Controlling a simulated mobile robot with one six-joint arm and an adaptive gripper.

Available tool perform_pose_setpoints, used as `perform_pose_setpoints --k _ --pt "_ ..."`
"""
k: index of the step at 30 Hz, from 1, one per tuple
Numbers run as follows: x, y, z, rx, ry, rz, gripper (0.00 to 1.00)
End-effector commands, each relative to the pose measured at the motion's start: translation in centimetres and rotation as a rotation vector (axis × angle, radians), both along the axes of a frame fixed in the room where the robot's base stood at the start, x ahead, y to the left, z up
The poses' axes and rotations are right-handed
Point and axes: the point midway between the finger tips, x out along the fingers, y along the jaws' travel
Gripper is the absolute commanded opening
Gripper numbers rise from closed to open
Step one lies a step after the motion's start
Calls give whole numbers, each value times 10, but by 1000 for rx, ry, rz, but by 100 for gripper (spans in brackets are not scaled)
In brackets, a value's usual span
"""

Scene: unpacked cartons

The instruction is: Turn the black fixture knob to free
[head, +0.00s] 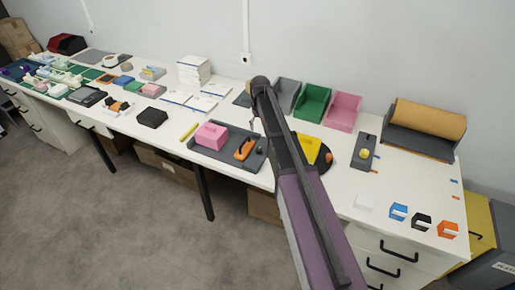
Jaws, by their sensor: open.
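A small black fixture (421,221) stands near the front right corner of the white table, between a blue one (398,211) and an orange one (447,229). It has a pale face or strip; its knob and the knob's setting are too small to make out. My arm reaches up from the bottom across the middle of the table. My gripper (253,122) is at its far end, well left of and behind the black fixture, mostly hidden by the arm. Only a thin part shows; it is open, and nothing is seen held.
A grey tray (222,158) with a pink block lies left of my arm. To its right are a yellow block (307,147) on a dark disc and a grey plate (361,163) with a yellow ball. Bins line the back.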

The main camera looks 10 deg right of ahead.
Motion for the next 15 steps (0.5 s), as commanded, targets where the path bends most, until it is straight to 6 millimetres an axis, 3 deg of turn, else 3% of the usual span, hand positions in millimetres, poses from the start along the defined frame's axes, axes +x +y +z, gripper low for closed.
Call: perform_pose_setpoints --k 15 --pt "0 4 -15 0 0 4 79"
